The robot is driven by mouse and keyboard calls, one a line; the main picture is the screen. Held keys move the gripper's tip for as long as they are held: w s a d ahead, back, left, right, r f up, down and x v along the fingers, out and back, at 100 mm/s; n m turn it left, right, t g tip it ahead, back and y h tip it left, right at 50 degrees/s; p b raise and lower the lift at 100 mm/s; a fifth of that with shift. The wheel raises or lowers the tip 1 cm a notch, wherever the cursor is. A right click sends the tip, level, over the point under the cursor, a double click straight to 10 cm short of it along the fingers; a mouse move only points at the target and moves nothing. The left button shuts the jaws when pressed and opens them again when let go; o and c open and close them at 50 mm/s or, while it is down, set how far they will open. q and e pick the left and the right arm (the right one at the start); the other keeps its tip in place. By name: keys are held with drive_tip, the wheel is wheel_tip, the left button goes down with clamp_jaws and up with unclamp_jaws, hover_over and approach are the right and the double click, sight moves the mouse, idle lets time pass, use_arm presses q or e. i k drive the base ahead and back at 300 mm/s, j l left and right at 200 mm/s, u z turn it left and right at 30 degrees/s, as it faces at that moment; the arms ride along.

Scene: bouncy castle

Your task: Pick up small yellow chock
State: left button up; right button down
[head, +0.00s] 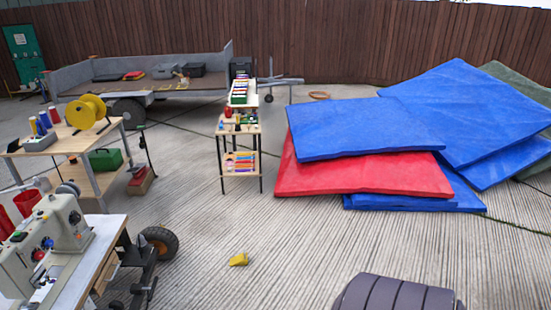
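A small yellow chock (239,259) lies on the grey grooved floor in the lower middle of the head view. It is apart from other things, to the right of a black wheel with an orange hub (160,242). Neither of my grippers shows in this view.
A sewing machine (60,240) stands on a table at the lower left. A narrow shelf stand (240,129) is behind the chock. Red (370,178) and blue mats (360,125) are piled at the right. A dark ribbed object (395,295) is at the bottom edge. Floor around the chock is clear.

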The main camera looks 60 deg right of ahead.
sight(240, 259)
drive_tip(key=z, duration=1.55)
drive_tip(key=i+l+z, duration=0.35)
drive_tip(key=l, duration=0.2)
drive_tip(key=i+l+z, duration=0.3)
drive_tip(key=i+l, duration=0.2)
drive_tip(key=i, duration=0.15)
drive_tip(key=i+l, duration=0.15)
drive_tip(key=i, duration=0.2)
drive_tip(key=i+l, duration=0.2)
drive_tip(key=i, duration=0.2)
